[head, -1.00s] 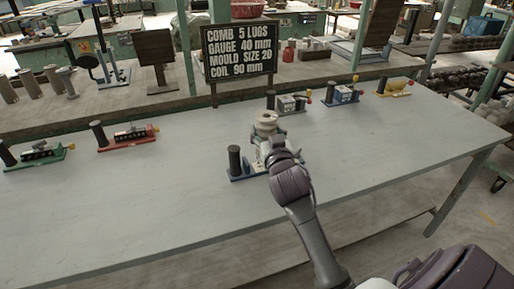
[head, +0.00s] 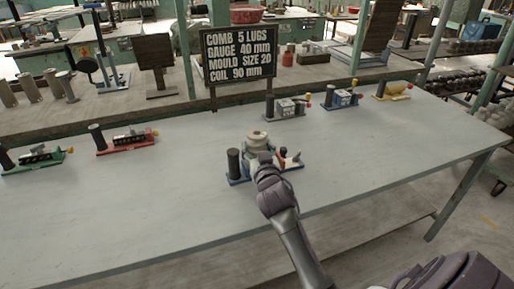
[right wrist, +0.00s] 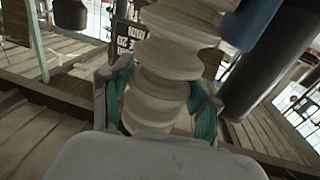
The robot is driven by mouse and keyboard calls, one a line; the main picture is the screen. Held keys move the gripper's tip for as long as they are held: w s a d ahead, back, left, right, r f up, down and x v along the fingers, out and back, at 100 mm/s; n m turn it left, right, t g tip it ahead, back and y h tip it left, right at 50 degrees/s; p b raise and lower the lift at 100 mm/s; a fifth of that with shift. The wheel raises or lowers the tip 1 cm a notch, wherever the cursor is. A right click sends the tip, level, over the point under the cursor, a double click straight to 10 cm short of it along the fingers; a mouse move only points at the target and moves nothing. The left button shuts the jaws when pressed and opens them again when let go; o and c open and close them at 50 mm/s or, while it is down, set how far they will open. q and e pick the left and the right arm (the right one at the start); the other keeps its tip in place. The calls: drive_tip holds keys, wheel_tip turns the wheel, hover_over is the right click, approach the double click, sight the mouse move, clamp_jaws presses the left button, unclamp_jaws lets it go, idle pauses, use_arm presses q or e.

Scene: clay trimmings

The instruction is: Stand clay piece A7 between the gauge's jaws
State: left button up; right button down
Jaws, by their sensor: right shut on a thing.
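My right gripper (head: 259,156) is shut on a cream, ribbed, spool-like clay piece (head: 257,137), which stands roughly upright in the head view. In the right wrist view the clay piece (right wrist: 165,85) is between the two green-padded fingers. No A7 mark can be read. The piece is at a blue-based fixture (head: 238,181) with a dark post (head: 233,163) on its left and a red part on its right. I take this fixture for the gauge. My gripper hides its middle, so I cannot tell whether the piece touches it. My left gripper is out of view.
Behind stand grey (head: 285,107), blue (head: 343,96) and yellow (head: 393,91) fixtures; green (head: 35,158) and red (head: 128,141) ones stand at left. A dark sign (head: 239,53) reads gauge 40 mm. The front of the grey table (head: 140,210) is clear.

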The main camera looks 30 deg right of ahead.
drive_tip(key=c, duration=0.6)
unclamp_jaws()
drive_tip(key=shift+f, duration=0.1)
drive_tip(key=shift+o, duration=0.2)
drive_tip(key=shift+s, duration=0.1)
drive_tip(key=v, duration=1.2)
drive_tip(key=shift+r, duration=0.2)
